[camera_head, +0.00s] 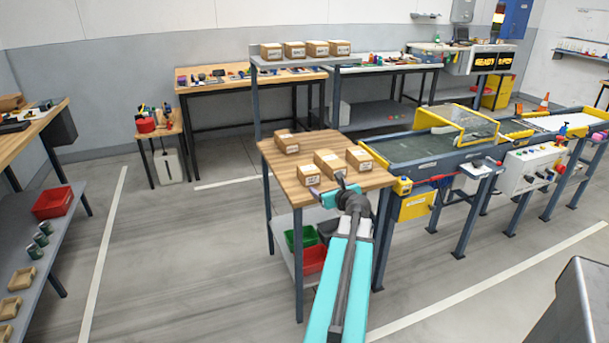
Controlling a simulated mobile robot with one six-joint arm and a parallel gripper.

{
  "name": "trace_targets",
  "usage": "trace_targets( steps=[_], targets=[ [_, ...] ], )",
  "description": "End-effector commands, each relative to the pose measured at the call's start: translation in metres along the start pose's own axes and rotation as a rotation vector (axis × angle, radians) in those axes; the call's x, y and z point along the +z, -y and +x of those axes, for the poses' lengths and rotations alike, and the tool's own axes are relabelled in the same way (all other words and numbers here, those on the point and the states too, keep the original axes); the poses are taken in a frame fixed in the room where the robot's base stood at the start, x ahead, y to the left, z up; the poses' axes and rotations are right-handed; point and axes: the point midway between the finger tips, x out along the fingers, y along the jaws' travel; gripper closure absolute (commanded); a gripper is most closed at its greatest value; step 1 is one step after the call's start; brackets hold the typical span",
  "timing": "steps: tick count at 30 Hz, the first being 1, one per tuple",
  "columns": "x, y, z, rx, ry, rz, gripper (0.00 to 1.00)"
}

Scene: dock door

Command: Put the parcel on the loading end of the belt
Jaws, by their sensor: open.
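Several brown parcels lie on the wooden table ahead: one at the back left (286,143), one at the front left (308,176), one in the middle (329,161) and one at the right (359,158). My gripper (327,188) is open and empty at the table's front edge, close to the front-left and middle parcels. I cannot tell whether it touches either. The belt (425,147) is a dark surface right of the table. Its near left end is beside the table, and a yellow-framed clear guard (465,124) stands over its farther part.
The wooden table (375,179) has a raised shelf (300,63) behind it with several more boxes. A control panel (533,171) stands in front of the conveyor. A grey shelf (35,277) with a red bin is at the left. The floor between is clear.

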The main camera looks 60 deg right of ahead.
Motion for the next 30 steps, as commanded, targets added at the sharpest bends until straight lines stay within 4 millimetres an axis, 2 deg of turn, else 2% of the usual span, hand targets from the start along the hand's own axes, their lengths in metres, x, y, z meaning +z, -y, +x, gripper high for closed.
trace_targets(
  steps=[7, 20, 30],
  targets=[
    [0.013, -0.01, -0.003, 0.054, 0.04, 0.093, 0.23],
    [0.014, -0.012, -0.001, 0.059, 0.042, 0.098, 0.23],
    [0.015, -0.014, 0.026, 0.06, 0.041, 0.097, 0.23]
  ],
)
